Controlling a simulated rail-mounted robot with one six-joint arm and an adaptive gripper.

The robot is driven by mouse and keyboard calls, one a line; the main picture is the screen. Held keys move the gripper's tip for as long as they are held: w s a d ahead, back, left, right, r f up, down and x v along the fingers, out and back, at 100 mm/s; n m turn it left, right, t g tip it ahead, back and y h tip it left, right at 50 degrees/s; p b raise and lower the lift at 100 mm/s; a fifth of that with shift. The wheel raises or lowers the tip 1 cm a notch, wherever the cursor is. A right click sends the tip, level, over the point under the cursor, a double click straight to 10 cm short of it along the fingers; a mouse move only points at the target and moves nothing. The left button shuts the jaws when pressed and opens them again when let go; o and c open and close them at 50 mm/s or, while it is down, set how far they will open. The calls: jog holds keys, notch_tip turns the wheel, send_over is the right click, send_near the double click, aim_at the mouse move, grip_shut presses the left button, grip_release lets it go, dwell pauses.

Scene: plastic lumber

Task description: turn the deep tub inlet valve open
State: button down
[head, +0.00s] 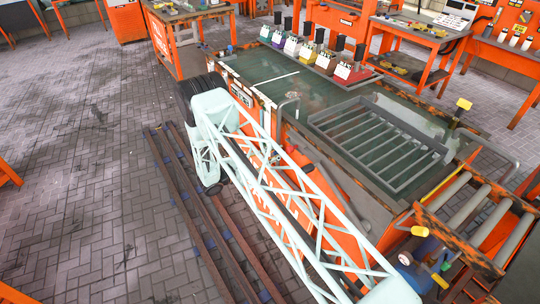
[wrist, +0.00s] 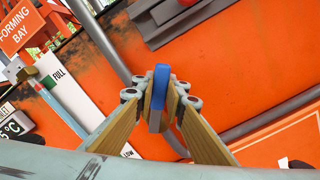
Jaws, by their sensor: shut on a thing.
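In the wrist view, my gripper (wrist: 161,92) is shut on a blue lever handle (wrist: 161,76), which I take to be the inlet valve's handle. The handle stands between the two tan finger pads, its upper end showing past the fingertips. The valve body and pipe joint below the handle are hidden by the fingers. Behind is an orange wall (wrist: 235,85). In the head view, a large tank of greenish water (head: 255,64) stands beyond my pale lattice arm. The gripper and the handle cannot be made out there.
In the wrist view, a level gauge (wrist: 62,98) marked FULL and LOW and a FORMING BAY sign (wrist: 22,27) are at left. A grey pipe (wrist: 105,42) runs close by the gripper. In the head view, a slatted rack (head: 385,150) sits in the tank; paved floor (head: 80,130) is open at left.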

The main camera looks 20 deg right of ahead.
jog(key=shift+w+a, duration=0.1)
dwell(0.4)
jog(key=c, duration=2.6)
grip_release()
